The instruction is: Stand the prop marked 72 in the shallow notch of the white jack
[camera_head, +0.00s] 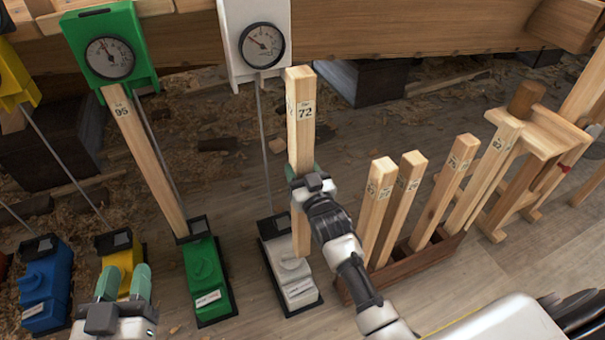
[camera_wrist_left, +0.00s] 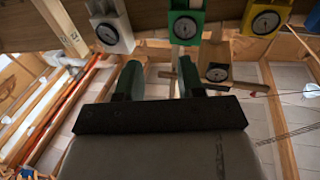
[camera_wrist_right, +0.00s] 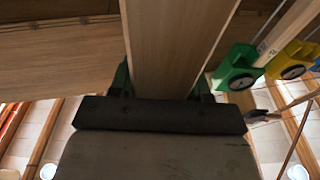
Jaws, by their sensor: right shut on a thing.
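The prop marked 72 (camera_head: 302,130) is a pale wooden post, upright with a slight tilt, in front of the white jack. My right gripper (camera_head: 305,183) is shut on it around mid-height; the prop also fills the middle of the right wrist view (camera_wrist_right: 178,45). The white jack (camera_head: 290,270) stands on the floor; the prop's lower end is beside or over its top, and I cannot tell whether they touch. The jack's notch is partly hidden. My left gripper (camera_head: 122,283) is open and empty at the lower left; its fingers also show apart in the left wrist view (camera_wrist_left: 158,82).
A green jack (camera_head: 205,275) holds prop 95 (camera_head: 145,155) under a green gauge (camera_head: 110,50). The white gauge (camera_head: 257,40) hangs from the hull. A wooden rack (camera_head: 415,265) with several props stands right. Yellow (camera_head: 122,262) and blue (camera_head: 45,290) jacks are left.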

